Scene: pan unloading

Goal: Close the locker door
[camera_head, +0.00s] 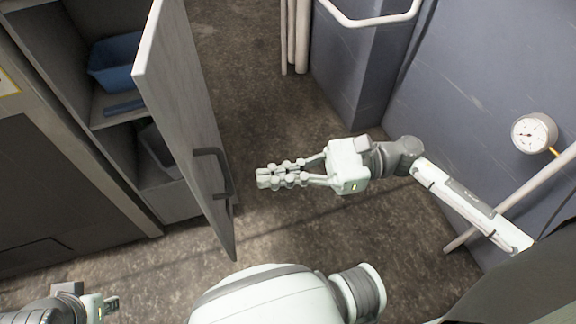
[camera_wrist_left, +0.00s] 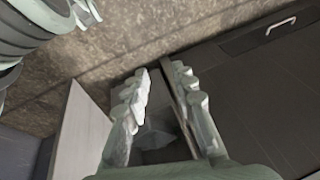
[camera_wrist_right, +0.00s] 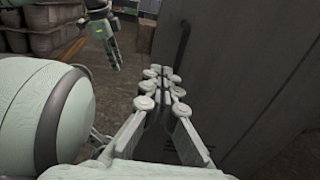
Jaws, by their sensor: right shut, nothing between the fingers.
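The grey locker door (camera_head: 180,110) stands wide open, jutting out from the locker (camera_head: 165,205) in the head view. Its dark handle (camera_head: 212,172) is on the face toward my right gripper. My right gripper (camera_head: 262,179) is shut and empty, right of the door and apart from it. The right wrist view shows the door (camera_wrist_right: 240,75) as a large grey panel beside my shut fingers (camera_wrist_right: 160,72). My left gripper (camera_head: 112,305) is at the bottom left of the head view. In the left wrist view its fingers (camera_wrist_left: 162,70) are apart with nothing held.
A blue bin (camera_head: 115,62) sits on a locker shelf. A blue-grey wall (camera_head: 480,95) with a gauge (camera_head: 534,133) and white pipes (camera_head: 540,182) stands on the right, near my right arm. Bare floor (camera_head: 245,80) lies between the door and that wall.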

